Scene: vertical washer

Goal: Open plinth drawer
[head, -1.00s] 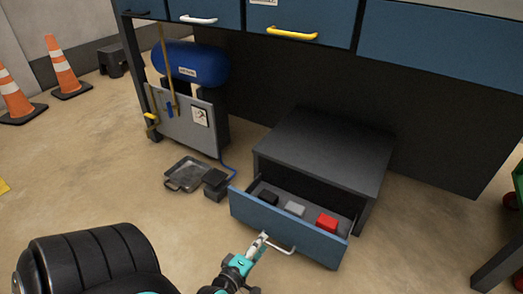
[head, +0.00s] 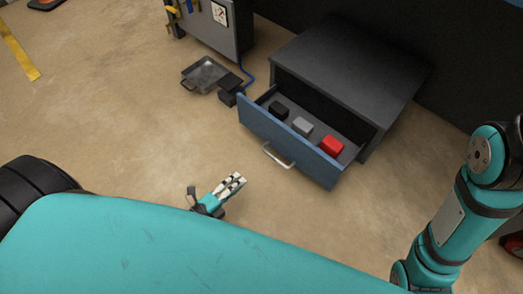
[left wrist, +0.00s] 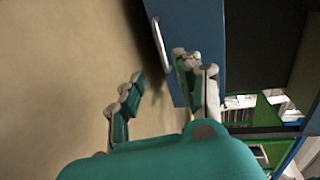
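The plinth drawer (head: 285,140) has a blue front and is pulled out of its dark grey cabinet (head: 350,70). Its pale bar handle (head: 278,156) is on the front face. My left gripper (head: 236,183) is open and empty, left of and below the handle in the head view, apart from it. In the left wrist view my left gripper (left wrist: 165,75) has its fingers spread, with the handle (left wrist: 160,42) beyond them on the blue front (left wrist: 183,20). My right gripper is not in view.
The drawer holds a black block (head: 279,109), a grey block (head: 302,126) and a red block (head: 332,146). A metal tray (head: 203,74) and a small dark block (head: 228,97) are on the floor to the left.

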